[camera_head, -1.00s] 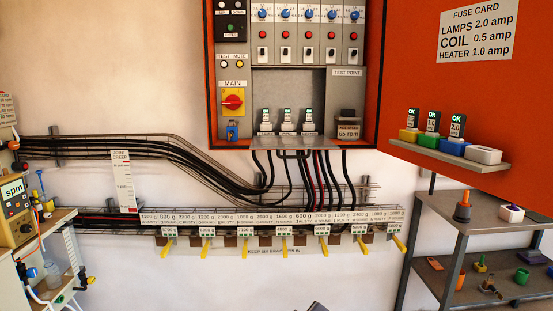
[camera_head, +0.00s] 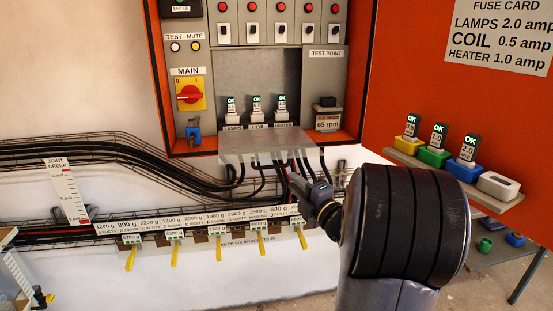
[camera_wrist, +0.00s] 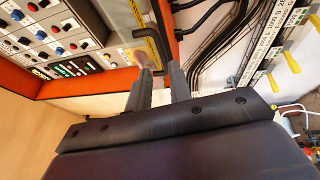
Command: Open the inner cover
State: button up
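The inner cover (camera_head: 262,149) appears to be the pale grey plate jutting out at the bottom of the red-framed cabinet, below the fuses. My gripper (camera_head: 291,172) is just below its front edge, toward the right, with my wrist and arm reaching in from the lower right. In the wrist view a dark bent bar handle (camera_wrist: 151,42) stands by the fingertips, and its lower end runs down between the fingers. My gripper (camera_wrist: 160,72) shows a gap between its two grey fingers there. I cannot tell whether they touch the bar.
Three fuses (camera_head: 256,108) stand above the plate. Black cables (camera_head: 240,172) hang below it. Labelled yellow levers (camera_head: 216,251) line the rail underneath. The open orange door (camera_head: 440,80) with its fuse shelf (camera_head: 455,175) is at the right, close to my arm.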

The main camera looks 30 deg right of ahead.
aim_at(277, 167)
jog(key=w, duration=0.3)
jog(key=w+p, duration=0.1)
jog(key=w, duration=0.2)
jog(key=w+a+r+p, duration=0.1)
jog(key=w, duration=0.2)
jog(key=shift+w+a+r, duration=0.1)
jog(key=shift+w, duration=0.2)
grip_shut()
